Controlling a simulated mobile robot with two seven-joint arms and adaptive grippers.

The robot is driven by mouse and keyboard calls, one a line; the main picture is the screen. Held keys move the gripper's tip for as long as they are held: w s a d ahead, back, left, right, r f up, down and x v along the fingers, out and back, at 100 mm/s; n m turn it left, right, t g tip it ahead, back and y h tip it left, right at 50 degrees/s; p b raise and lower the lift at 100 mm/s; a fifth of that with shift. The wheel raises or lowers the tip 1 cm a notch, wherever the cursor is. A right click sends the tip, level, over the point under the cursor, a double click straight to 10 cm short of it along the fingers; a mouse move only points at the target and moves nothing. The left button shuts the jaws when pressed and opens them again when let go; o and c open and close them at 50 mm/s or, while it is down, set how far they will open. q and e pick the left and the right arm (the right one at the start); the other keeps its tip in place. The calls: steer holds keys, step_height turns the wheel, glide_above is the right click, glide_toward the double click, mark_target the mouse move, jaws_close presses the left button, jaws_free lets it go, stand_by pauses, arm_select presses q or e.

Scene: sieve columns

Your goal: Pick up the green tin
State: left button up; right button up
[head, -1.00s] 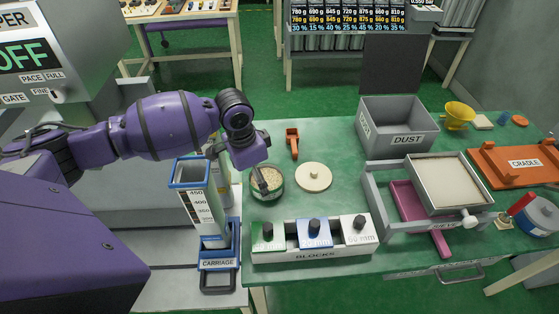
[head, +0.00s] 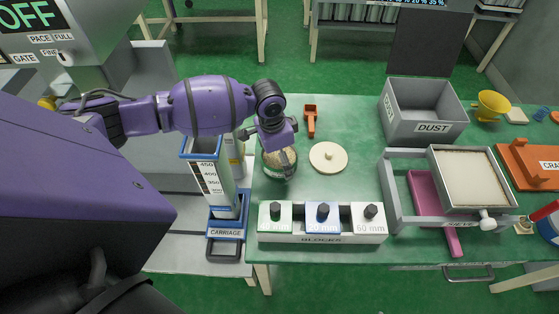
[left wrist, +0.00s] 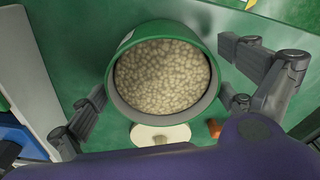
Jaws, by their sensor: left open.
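The green tin (head: 279,174) stands on the green bench, partly covered by my left gripper in the head view. In the left wrist view the tin (left wrist: 187,30) is open-topped and full of pale beige granules. My left gripper (head: 279,152) is open over the tin. In the left wrist view its fingers (left wrist: 160,98) are spread on either side of the tin, with no clear grip on it. A round cream lid with a knob (head: 328,157) lies on the bench just right of the tin. My right gripper is not in view.
A blue-rimmed measuring column (head: 203,150) on the carriage (head: 225,232) stands close left of the tin. The blocks rack (head: 320,237) is in front, an orange scoop (head: 310,119) behind. The sieve (head: 400,205) and dust bin (head: 425,112) are to the right.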

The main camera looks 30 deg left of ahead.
arm_select(q)
steer(key=c, duration=1.6)
steer(key=shift+r, duration=0.1)
